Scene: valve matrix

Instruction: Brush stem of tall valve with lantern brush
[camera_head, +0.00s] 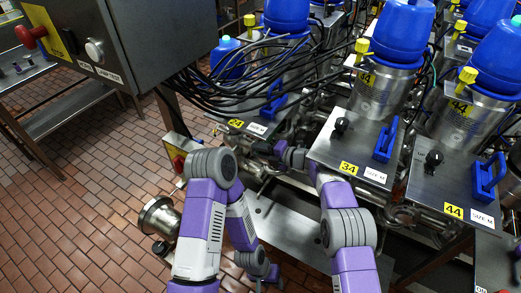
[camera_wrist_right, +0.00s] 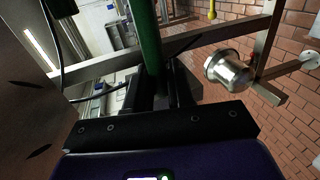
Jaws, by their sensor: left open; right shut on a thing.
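My right gripper (camera_wrist_right: 162,98) is shut on a green rod (camera_wrist_right: 146,40) in the right wrist view, which I take to be the handle of the lantern brush. The bristle end is not visible. In the head view my right gripper (camera_head: 289,155) is low among the pipes left of the box labelled 34, and the brush cannot be made out there. My left gripper (camera_head: 268,274) is open and low near the bottom middle. Several valves with blue heads stand at the back, including one (camera_head: 402,35) above label 34. I cannot tell which is the tall valve, and no stem shows clearly.
A grey control box (camera_head: 150,45) with black cables is at upper left. Steel boxes labelled 34 (camera_head: 352,150) and 44 (camera_head: 450,180) flank the pipes. A round steel pipe end (camera_head: 158,217) sticks out at left, also in the right wrist view (camera_wrist_right: 228,70). Brick floor (camera_head: 80,190) is open at left.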

